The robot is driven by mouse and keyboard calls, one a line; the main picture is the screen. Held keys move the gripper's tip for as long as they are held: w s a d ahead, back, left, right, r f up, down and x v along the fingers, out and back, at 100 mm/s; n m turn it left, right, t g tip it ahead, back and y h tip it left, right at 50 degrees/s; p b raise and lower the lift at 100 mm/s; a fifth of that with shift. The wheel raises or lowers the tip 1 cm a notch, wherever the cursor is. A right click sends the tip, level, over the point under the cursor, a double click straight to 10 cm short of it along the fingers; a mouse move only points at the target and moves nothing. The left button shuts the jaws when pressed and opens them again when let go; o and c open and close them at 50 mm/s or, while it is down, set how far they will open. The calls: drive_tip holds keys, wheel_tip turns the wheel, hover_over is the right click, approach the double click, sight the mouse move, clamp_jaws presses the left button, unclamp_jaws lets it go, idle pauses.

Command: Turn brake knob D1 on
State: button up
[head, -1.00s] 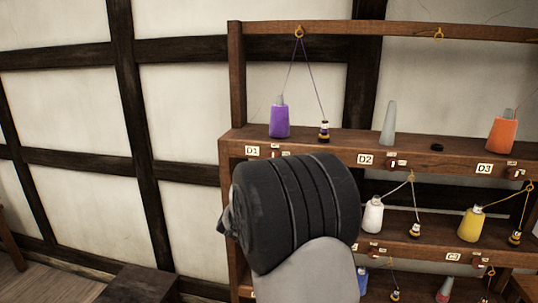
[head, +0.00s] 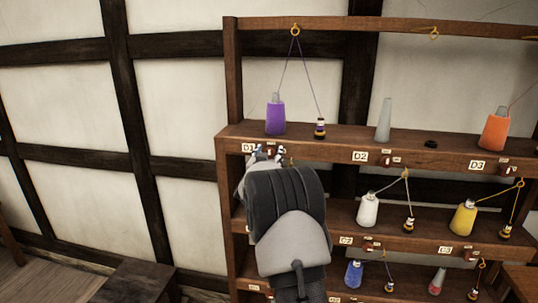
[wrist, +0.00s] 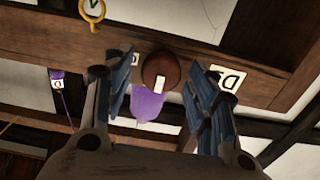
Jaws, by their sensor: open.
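The brake knob D1 (wrist: 158,72) is a round brown knob with a white mark, on the front rail of the top shelf. In the wrist view it lies between the two blue-padded fingers of my gripper (wrist: 165,95), which are apart; no contact is visible. The D1 label (wrist: 229,80) is beside it, partly covered by a finger.
The wooden rack (head: 228,70) carries several thread cones and bobbins. The D2 knob (head: 385,161) is to the right on the same rail. The white cone (head: 368,211) stands on the shelf below. A dark stool (head: 130,280) is at lower left.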

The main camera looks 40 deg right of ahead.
drive_tip(key=c, duration=1)
drive_tip(key=shift+m+b, duration=0.4)
drive_tip(key=shift+b, duration=0.3)
drive_tip(key=m+b, duration=0.2)
drive_tip(key=b, duration=0.1)
drive_tip(key=shift+f+m+b, duration=0.2)
drive_tip(key=shift+m+b, duration=0.2)
drive_tip(key=m+b, duration=0.4)
drive_tip(key=shift+s+m, duration=0.1)
drive_tip(key=shift+m, duration=0.2)
drive_tip(key=m+b, duration=0.3)
drive_tip(key=m, duration=0.1)
drive_tip(key=shift+m+b, duration=0.3)
drive_tip(key=m+b, duration=0.2)
drive_tip(key=m, duration=0.2)
drive_tip(key=shift+d+m+b, duration=0.1)
drive_tip(key=shift+m+b, duration=0.3)
drive_tip(key=shift+m, duration=0.3)
